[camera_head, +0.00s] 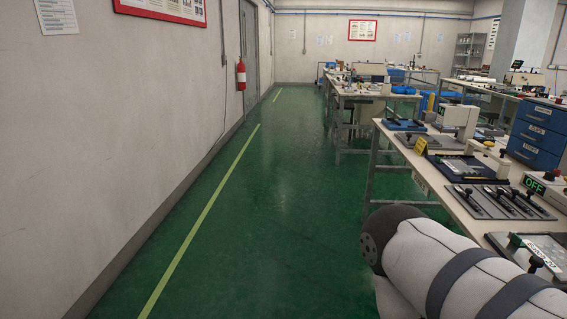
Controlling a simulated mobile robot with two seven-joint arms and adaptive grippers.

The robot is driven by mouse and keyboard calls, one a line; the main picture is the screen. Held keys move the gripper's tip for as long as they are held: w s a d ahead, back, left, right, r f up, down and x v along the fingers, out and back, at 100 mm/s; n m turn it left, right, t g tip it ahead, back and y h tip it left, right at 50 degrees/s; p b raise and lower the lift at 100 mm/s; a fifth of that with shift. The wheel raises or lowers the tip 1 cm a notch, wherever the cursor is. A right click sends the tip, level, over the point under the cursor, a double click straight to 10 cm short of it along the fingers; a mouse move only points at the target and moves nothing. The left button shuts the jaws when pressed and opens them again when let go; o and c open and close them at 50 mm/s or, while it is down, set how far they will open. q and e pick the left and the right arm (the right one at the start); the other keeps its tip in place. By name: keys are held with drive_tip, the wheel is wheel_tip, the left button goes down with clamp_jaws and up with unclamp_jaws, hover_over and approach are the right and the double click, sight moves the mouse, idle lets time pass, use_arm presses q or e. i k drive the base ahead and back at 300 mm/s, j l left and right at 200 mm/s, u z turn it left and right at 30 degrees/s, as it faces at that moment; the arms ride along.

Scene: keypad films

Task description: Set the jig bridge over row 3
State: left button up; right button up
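I cannot make out the jig bridge or a row 3 from here. Candidate work pieces stand on the near workbench (421,172) at the right. One is a grey tray (527,209) with several dark-handled tools on it. Behind it is a dark blue mat (491,180) with a grey plate on it. At the right edge, a fixture with a green-edged plate (518,242) and a black knob is partly cut off. Neither gripper is in view. Only a white arm link of mine with dark bands shows at the lower right, hiding part of the bench.
A green-lit "OFF" display (535,186) stands at the bench's right side. Blue drawers (537,136) stand behind. More benches (362,92) line the room farther back. The green floor (285,190) is clear between the benches and the left wall, where a fire extinguisher (241,75) hangs.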

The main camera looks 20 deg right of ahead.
sight(502, 172)
drive_tip(key=i+l+z, duration=0.1)
drive_tip(key=i+l, duration=0.15)
drive_tip(key=i, duration=0.5)
drive_tip(key=i+l+z, duration=0.15)
drive_tip(key=i, duration=0.55)
drive_tip(key=i+l+z, duration=0.1)
drive_tip(key=i, duration=0.65)
